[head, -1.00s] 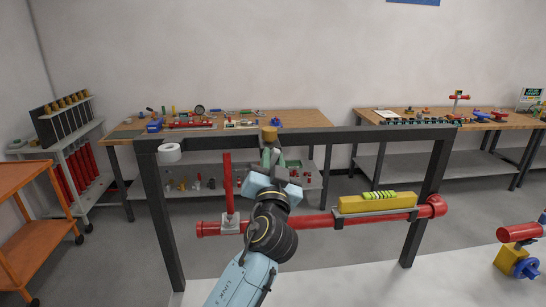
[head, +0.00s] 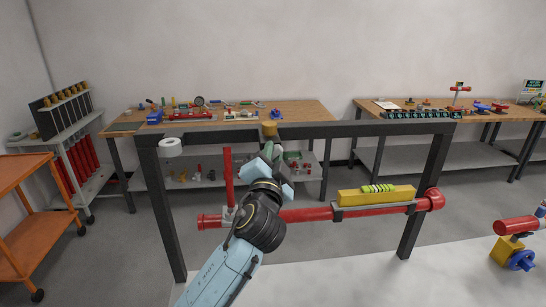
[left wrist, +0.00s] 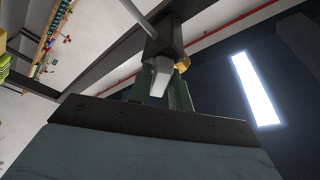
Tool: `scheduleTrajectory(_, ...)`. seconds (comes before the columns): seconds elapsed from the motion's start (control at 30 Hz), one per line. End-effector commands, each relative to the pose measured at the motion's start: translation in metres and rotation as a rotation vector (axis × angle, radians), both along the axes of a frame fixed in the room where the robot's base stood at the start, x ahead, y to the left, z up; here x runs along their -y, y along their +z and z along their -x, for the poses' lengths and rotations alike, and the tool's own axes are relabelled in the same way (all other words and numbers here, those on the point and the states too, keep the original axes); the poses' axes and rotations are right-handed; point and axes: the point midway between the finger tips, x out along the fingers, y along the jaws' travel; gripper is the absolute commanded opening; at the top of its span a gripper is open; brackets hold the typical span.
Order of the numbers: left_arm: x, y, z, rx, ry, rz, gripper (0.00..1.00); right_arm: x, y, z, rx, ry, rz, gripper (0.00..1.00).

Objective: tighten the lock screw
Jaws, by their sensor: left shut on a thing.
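My left gripper (head: 269,151) is just under the dark cross-beam (head: 350,130) of a standing frame, below a brass-coloured knob (head: 270,128). In the left wrist view its green fingers (left wrist: 158,92) are shut around a light grey tapered piece (left wrist: 158,75) under a dark block (left wrist: 164,38). The brass knob (left wrist: 182,65) shows there beside the block, close to the right finger. I cannot tell for certain whether the grey piece is the lock screw; the fingers hide part of it. My right gripper is not in view.
A red pipe (head: 305,214) runs across the frame behind my arm, with a red upright (head: 228,175) and a yellow level (head: 372,196). A white tape roll (head: 170,147) is at the beam's left. An orange cart (head: 25,170) stands left; workbenches stand behind.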

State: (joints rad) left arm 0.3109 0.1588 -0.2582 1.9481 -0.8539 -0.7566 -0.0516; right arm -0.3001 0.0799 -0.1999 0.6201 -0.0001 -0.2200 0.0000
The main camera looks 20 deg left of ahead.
Motion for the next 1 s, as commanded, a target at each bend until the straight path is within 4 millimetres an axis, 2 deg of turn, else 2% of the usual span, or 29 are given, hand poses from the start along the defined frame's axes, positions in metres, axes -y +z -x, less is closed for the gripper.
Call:
scheduleTrajectory(0.33,0.0,-0.0006,-0.0001,-0.022,0.0,-0.032,0.0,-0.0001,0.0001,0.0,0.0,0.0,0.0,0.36)
scheduleTrajectory(0.63,-0.0005,-0.0001,-0.0001,-0.156,0.0,-0.255,0.0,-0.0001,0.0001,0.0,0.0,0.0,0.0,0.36)
scheduleTrajectory(1.0,-0.0003,-0.0002,-0.0001,-0.185,0.001,-0.301,0.0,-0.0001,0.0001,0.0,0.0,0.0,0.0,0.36)
